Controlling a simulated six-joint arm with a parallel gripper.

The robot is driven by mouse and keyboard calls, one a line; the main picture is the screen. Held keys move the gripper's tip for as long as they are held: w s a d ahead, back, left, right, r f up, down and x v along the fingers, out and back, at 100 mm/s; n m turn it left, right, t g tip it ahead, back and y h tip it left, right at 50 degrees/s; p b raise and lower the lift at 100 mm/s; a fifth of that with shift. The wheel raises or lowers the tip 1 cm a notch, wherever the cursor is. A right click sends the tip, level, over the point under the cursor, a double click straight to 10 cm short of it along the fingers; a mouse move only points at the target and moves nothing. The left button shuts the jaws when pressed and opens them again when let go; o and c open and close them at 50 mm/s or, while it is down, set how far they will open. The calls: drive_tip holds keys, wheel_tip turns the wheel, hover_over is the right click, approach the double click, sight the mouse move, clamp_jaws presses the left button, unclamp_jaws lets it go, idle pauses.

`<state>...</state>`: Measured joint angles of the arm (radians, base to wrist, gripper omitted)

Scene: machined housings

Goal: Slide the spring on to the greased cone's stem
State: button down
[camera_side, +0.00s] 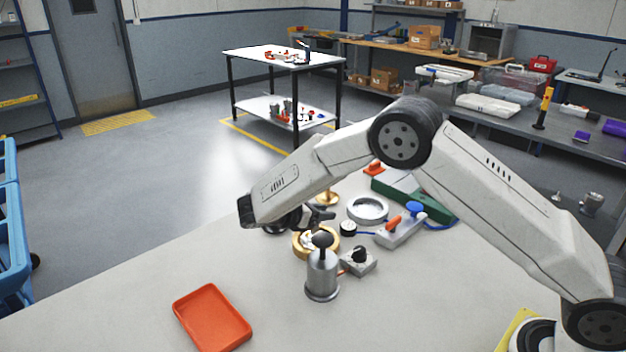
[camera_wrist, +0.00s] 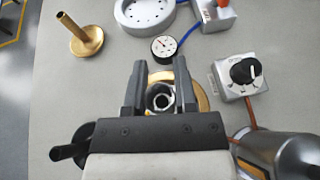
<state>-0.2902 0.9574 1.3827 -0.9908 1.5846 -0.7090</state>
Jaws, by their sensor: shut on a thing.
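My gripper (camera_wrist: 160,77) is low over the brass ring-shaped housing (camera_wrist: 203,97), its two fingers on either side of a small round part. That part looks like the spring (camera_wrist: 160,97) seen end on, a dark ring with a light middle; its coils are not clear. A brass piece with a wide round foot and an upright stem (camera_wrist: 85,35) stands apart at the upper left of the wrist view; I cannot tell whether it is the greased cone. In the side view the housing (camera_side: 301,248) is partly hidden behind a steel cylinder.
The steel cylinder with a black ball top (camera_side: 321,276) stands close in front of the housing. A black-knobbed box (camera_side: 358,262), a dial gauge (camera_wrist: 164,46), a pale round dish (camera_side: 367,209) and a switch box (camera_side: 400,231) crowd the right. An orange tray (camera_side: 212,318) sits front left.

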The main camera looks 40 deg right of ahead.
drive_tip(key=shift+f, duration=0.35)
idle(0.7)
unclamp_jaws()
idle(0.5)
drive_tip(key=shift+r, duration=0.2)
idle(0.4)
wheel_tip(320, 180, up, 8)
drive_tip(key=shift+f, duration=0.2)
idle(1.0)
drive_tip(key=shift+s, duration=0.1)
idle(0.4)
